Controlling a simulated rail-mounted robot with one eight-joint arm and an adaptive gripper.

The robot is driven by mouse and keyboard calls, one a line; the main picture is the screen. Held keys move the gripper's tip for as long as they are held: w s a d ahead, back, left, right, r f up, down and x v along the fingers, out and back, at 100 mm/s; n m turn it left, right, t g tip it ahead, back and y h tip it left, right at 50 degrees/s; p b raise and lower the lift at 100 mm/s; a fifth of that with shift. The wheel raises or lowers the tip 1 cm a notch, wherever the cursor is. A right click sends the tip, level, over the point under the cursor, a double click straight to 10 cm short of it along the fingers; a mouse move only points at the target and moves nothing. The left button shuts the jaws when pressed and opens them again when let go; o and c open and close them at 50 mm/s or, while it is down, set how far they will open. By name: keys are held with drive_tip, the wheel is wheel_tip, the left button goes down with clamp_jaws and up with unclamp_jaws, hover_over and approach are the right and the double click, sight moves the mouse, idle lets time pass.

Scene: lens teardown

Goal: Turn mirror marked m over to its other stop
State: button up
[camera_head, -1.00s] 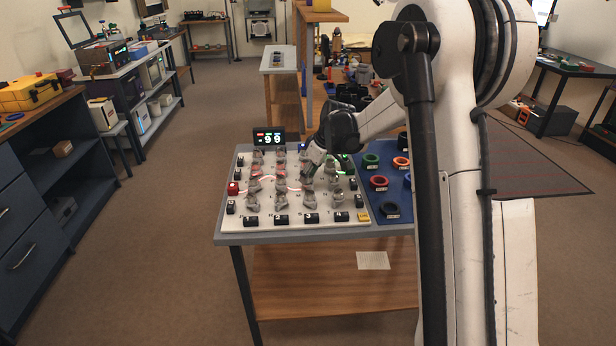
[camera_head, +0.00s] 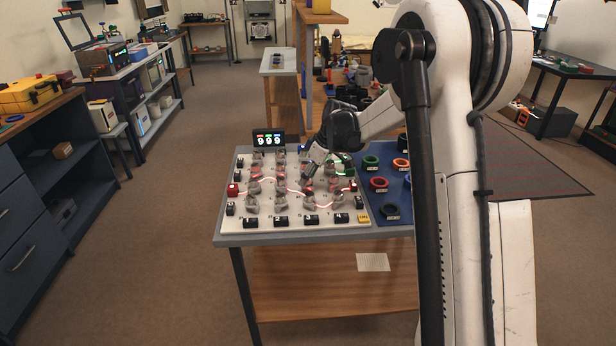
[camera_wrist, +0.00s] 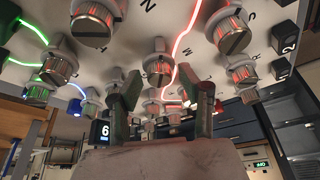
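The white board (camera_head: 240,216) carries several rows of grey knob-like mirrors with red-lit slotted tops. My gripper (camera_head: 316,168) is low over the board's right half and hides part of the mirrors there. In the wrist view my gripper (camera_wrist: 164,92) has its two dark green fingers spread apart with nothing held between them. One mirror (camera_wrist: 158,68) shows between and beyond the fingertips, apart from them. Other mirrors stand close to both sides, such as one at upper left (camera_wrist: 92,22) and one at right (camera_wrist: 242,72).
Red and green glowing lines cross the board. Black blocks line its edges, with a yellow one (camera_head: 363,218) at front right. A blue mat (camera_head: 378,226) with coloured rings lies to the right.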

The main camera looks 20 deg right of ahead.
drive_tip(key=v, duration=1.2)
idle(0.4)
drive_tip(key=shift+s, duration=0.1)
